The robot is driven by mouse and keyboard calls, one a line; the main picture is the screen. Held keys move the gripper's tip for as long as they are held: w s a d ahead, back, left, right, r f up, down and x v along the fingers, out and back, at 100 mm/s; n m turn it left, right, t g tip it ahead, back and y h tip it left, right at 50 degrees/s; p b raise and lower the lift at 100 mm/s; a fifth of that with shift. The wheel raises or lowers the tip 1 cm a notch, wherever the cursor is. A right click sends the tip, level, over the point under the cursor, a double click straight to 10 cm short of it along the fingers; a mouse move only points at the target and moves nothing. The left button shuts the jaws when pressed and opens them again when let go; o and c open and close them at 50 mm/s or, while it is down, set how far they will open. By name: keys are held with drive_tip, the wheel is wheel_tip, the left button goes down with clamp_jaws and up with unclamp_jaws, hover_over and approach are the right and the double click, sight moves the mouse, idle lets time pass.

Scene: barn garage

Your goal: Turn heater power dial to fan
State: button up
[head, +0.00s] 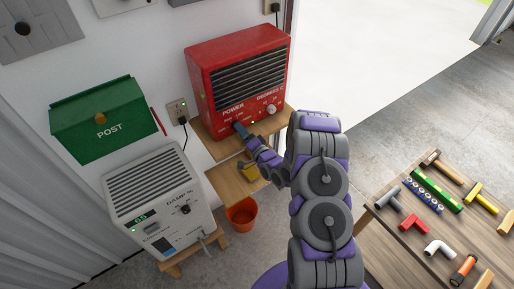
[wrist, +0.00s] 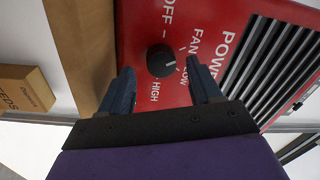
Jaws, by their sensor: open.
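The red heater (head: 205,90) stands on a wooden shelf against the wall, with POWER lettering on its front. In the wrist view its red front panel (wrist: 190,110) carries a round black power dial (wrist: 160,60) with a short white mark. OFF, FAN, LOW and HIGH are printed around the dial. The mark seems to lie on the LOW side, but it is too small to be sure. My gripper (wrist: 161,76) is open, with one finger on each side of the dial; contact cannot be told. In the head view my gripper (head: 240,130) covers the dial.
A second, pale dial (head: 271,109) is on the heater's right. A white dehumidifier (head: 150,190), green post box (head: 95,120) and orange bucket (head: 241,214) are nearby. A SEEDS box (wrist: 25,92) shows in the wrist view. A tool table (head: 390,235) stands at right.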

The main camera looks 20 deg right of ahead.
drive_tip(key=v, duration=1.6)
drive_tip(key=shift+s+f, duration=0.1)
